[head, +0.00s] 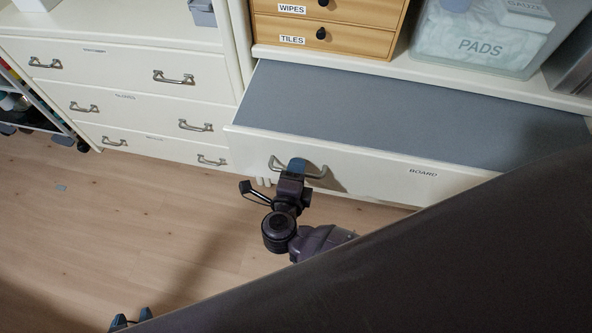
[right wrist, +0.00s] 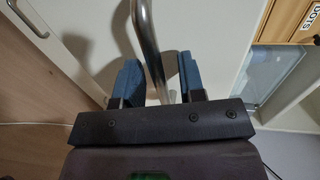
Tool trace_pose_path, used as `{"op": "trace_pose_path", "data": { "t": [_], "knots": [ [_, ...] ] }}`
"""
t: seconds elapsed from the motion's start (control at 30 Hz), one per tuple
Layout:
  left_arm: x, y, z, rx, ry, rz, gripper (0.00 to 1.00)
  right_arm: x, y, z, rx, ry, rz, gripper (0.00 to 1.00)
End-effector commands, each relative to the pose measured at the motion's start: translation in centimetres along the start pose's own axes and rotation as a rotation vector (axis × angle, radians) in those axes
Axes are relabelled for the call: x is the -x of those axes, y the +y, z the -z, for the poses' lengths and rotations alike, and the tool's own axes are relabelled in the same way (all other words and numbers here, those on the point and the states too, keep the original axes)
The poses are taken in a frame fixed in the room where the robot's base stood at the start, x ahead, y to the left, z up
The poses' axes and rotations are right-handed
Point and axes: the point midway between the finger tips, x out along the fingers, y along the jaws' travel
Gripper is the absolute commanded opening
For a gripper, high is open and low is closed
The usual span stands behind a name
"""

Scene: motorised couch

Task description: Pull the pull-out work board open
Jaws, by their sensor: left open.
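The pull-out work board (head: 400,105) stands well out from the cabinet, with its grey top exposed. Its white front, labelled BOARD, carries a curved metal handle (head: 318,171). In the right wrist view, the handle bar (right wrist: 154,50) runs between the two blue fingers. My left gripper (head: 131,318) is open and empty, low at the bottom left of the head view, far from the board. Only its fingertips show there.
A white chest of drawers (head: 120,85) with metal handles stands to the left. Wooden drawers (head: 350,38) labelled WIPES and TILES and a clear PADS bin (head: 475,48) stand behind the board. A large dark surface covers the lower right.

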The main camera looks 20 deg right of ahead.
Motion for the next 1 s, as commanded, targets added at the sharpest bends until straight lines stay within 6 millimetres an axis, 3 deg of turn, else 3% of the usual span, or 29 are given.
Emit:
{"op": "trace_pose_path", "data": {
  "t": [0.13,0.37,0.67,0.77,1.0],
  "knots": [
    [0.1,0.0,-0.2,0.002,-0.005,0.001,0.43,0.0,0.0,0.0,0.000,0.000,0.000,0.34],
    [0.2,0.1,-0.5,0.009,-0.010,0.003,0.43,0.0,0.0,0.0,0.000,0.000,0.000,0.00],
    [0.2,0.2,-0.5,0.016,-0.010,0.004,0.43,0.3,0.1,0.0,-0.001,0.000,-0.002,0.00],
    [0.3,0.2,-0.3,0.016,-0.007,0.004,0.43,1.4,0.3,0.0,-0.002,0.000,-0.004,0.00],
    [0.3,0.2,0.0,0.015,-0.002,0.004,0.43,6.0,1.4,0.0,-0.002,0.002,-0.009,0.00]
  ]
}}
